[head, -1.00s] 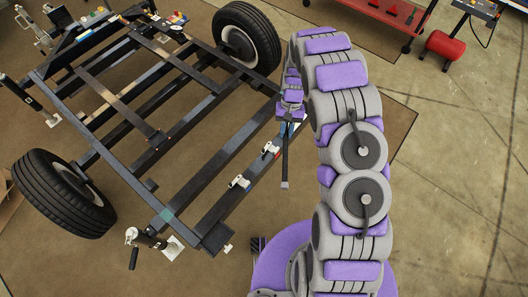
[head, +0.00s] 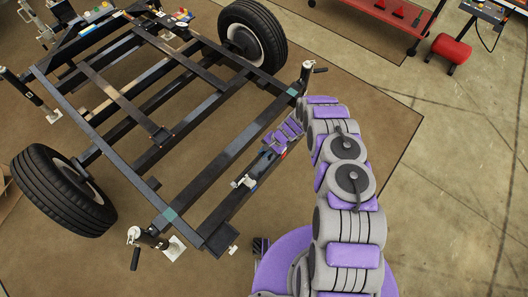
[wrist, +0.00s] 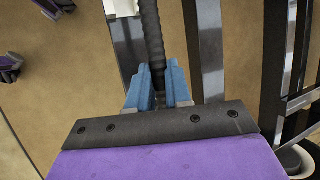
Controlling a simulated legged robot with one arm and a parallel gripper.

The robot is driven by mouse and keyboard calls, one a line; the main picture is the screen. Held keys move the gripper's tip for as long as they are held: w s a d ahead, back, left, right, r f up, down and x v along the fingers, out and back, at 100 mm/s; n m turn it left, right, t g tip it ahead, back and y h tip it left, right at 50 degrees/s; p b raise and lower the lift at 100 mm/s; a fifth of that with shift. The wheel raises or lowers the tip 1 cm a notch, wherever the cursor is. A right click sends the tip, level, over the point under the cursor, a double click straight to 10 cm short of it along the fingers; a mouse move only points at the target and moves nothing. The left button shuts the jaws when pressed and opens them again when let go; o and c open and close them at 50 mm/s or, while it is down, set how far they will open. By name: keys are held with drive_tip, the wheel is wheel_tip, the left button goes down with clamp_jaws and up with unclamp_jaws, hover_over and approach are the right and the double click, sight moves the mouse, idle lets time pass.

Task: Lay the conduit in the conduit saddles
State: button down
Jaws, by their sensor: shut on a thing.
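The conduit is a thin black ribbed rod (wrist: 151,35). My gripper's blue fingers (wrist: 158,88) are shut on it in the wrist view, and it runs away from them to the top edge. In the head view my gripper (head: 267,156) is low over the near side rail of the black frame, with the conduit roughly along the rail. A white conduit saddle (head: 245,182) stands on that rail near the conduit's free end. A white piece, likely this saddle (wrist: 121,7), shows left of the conduit in the wrist view. Whether the conduit touches it, I cannot tell. My gripper mostly hides the farther saddle.
The black trailer frame (head: 190,118) has wheels (head: 62,190) at both sides. Jack stands (head: 150,238) with handles are at its corners. A red cart (head: 400,12) and a red cylinder (head: 451,48) are at the back right. The floor right of my arm is clear.

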drive_tip(key=f, duration=0.1)
drive_tip(key=d+f, duration=0.1)
drive_tip(key=f, duration=0.2)
drive_tip(key=shift+s+d+b, duration=0.15)
drive_tip(key=shift+d+b, duration=0.1)
drive_tip(key=shift+b, duration=0.05)
drive_tip(key=shift+f, duration=0.2)
drive_tip(key=shift+a+f, duration=0.15)
drive_tip(key=shift+a, duration=0.4)
drive_tip(key=shift+d, duration=0.15)
drive_tip(key=shift+d, duration=0.55)
drive_tip(key=shift+a+f+p, duration=0.1)
drive_tip(key=shift+a+p, duration=0.25)
idle(0.5)
